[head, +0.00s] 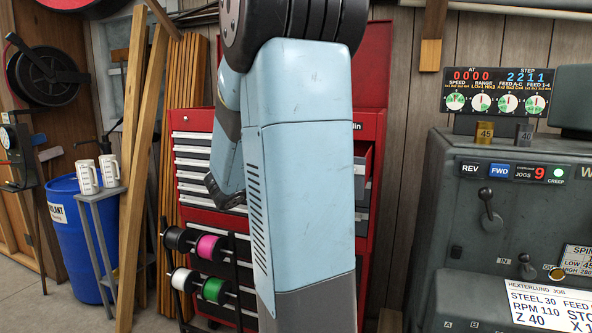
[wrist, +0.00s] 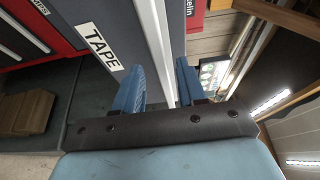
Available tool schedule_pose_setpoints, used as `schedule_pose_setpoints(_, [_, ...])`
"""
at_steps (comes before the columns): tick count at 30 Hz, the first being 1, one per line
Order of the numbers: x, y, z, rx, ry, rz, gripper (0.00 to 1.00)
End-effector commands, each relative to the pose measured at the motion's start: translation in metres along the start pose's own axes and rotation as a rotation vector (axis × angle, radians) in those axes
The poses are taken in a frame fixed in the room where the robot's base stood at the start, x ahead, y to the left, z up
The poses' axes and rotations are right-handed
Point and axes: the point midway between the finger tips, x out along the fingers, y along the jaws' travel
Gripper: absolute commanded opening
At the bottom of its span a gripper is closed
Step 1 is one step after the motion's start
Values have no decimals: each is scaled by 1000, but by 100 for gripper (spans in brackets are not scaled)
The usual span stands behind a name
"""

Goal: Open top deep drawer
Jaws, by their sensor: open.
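A red tool chest (head: 196,122) with rows of grey drawers stands against the back wall in the head view, its middle hidden behind my blue arm. In the wrist view, a dark grey drawer front (wrist: 88,25) carries a white label reading TAPE. A long pale strip (wrist: 153,45), apparently the drawer's handle edge, runs along that front. My gripper (wrist: 159,85) is open, with one blue finger on each side of the strip. I cannot tell whether either finger touches it. Which drawer level this is cannot be told from the head view.
A spool rack (head: 212,248) stands before the chest's lower left. Wooden planks (head: 135,160) lean at the left, near a small stand (head: 100,196) with two white mugs and a blue barrel (head: 72,235). A grey machine console (head: 500,215) fills the right.

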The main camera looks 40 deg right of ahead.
Motion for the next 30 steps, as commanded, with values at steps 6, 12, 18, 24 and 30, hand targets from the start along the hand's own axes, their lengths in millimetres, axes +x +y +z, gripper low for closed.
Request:
schedule_pose_setpoints(6, [-45,0,2,0,-4,0,40])
schedule_pose_setpoints(12, [-81,1,2,-1,-3,0,40])
schedule_pose_setpoints(18, [-103,2,3,-2,-1,1,40])
schedule_pose_setpoints(24, [-109,2,2,-2,1,1,40])
schedule_pose_setpoints(30, [-109,2,2,-2,2,1,40])
